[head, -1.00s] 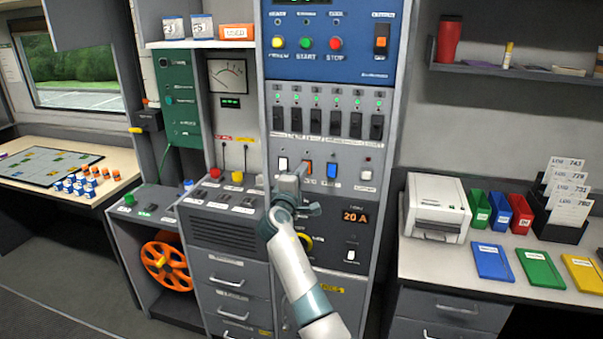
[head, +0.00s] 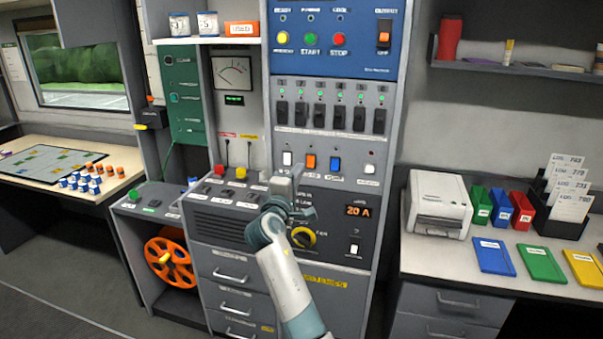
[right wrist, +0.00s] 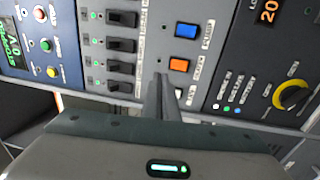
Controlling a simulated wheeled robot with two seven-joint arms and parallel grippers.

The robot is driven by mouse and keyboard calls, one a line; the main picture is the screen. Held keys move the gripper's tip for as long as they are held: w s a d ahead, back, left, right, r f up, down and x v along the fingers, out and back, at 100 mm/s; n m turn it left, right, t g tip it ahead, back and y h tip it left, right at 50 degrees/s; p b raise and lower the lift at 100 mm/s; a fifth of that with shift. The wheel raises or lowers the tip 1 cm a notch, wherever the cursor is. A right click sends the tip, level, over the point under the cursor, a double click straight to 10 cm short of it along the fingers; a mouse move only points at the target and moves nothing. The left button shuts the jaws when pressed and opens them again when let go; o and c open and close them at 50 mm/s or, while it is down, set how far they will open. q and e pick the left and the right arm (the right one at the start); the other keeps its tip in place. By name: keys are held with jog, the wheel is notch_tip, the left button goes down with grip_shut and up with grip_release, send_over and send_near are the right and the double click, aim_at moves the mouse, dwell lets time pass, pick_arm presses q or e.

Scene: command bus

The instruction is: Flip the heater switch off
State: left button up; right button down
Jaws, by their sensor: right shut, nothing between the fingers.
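A row of rocker switches sits on the grey middle panel: a white one (head: 286,158), an orange one (head: 311,161) and a blue one (head: 335,163). I cannot read which label says heater. My right gripper (head: 288,178) is shut and empty, just below the white and orange switches in the head view. Its fingers (right wrist: 163,92) show near the orange switch in the right wrist view; contact cannot be told. My left gripper is not in view.
Above are several black breaker switches (head: 320,115) and the blue panel (head: 335,55). A printer (head: 438,203) stands on the right counter.

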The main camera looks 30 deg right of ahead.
jog(key=shift+r+b+v, duration=0.15)
jog(key=shift+r+v, duration=0.05)
jog(key=shift+v, duration=0.6)
jog(key=shift+r+b+v, duration=0.15)
jog(key=shift+v, duration=0.7)
